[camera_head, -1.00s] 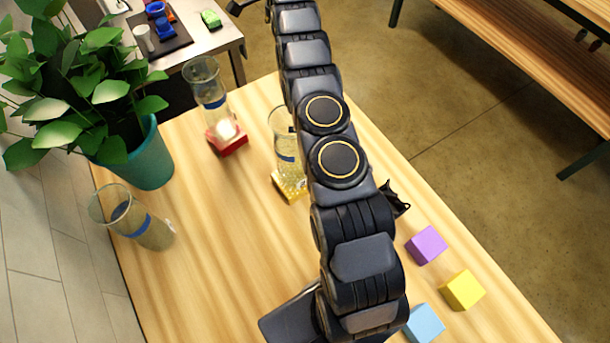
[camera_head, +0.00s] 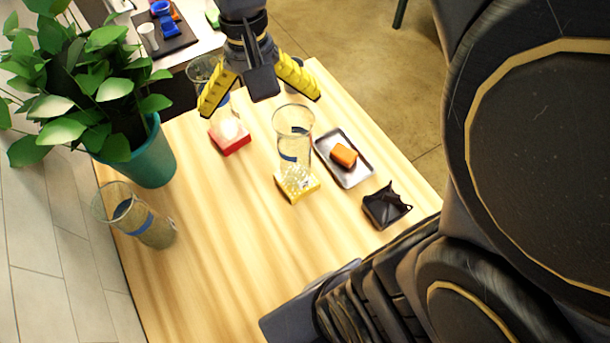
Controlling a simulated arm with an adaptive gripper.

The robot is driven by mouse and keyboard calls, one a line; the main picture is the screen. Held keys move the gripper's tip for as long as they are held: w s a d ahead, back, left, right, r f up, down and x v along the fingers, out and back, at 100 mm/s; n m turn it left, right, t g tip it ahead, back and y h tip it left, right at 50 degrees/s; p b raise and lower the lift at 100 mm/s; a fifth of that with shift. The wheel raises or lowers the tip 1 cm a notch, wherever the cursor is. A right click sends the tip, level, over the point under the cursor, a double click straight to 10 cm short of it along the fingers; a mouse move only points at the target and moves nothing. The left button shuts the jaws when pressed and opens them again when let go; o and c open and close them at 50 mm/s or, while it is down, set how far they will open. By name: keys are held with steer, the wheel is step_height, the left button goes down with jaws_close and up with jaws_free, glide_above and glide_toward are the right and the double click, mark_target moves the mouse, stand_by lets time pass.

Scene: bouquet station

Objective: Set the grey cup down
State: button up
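My gripper (camera_head: 259,102) is at the top middle of the head view, over the far end of the wooden table. Its two yellow fingers are spread wide and I see nothing held between them. A small dark grey rounded thing (camera_head: 292,89) shows partly behind the right finger at the table's far end. It may be the grey cup, but too much is hidden to be sure. A small pale cup (camera_head: 149,38) stands on a dark mat on the side table at the back left.
Glass vases stand on a yellow block (camera_head: 312,187), on a red block (camera_head: 238,146) and at the left edge (camera_head: 152,229). A metal tray (camera_head: 359,173) holds an orange block (camera_head: 343,155). A black holder (camera_head: 386,205) and a potted plant (camera_head: 150,160) flank them. The front middle is clear.

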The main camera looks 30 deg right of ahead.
steer(key=s+a+f+n, duration=0.1)
steer(key=s+f+n, duration=0.2)
steer(key=s, duration=1)
steer(key=shift+s+a+n, duration=0.15)
steer(key=shift+n, duration=0.55)
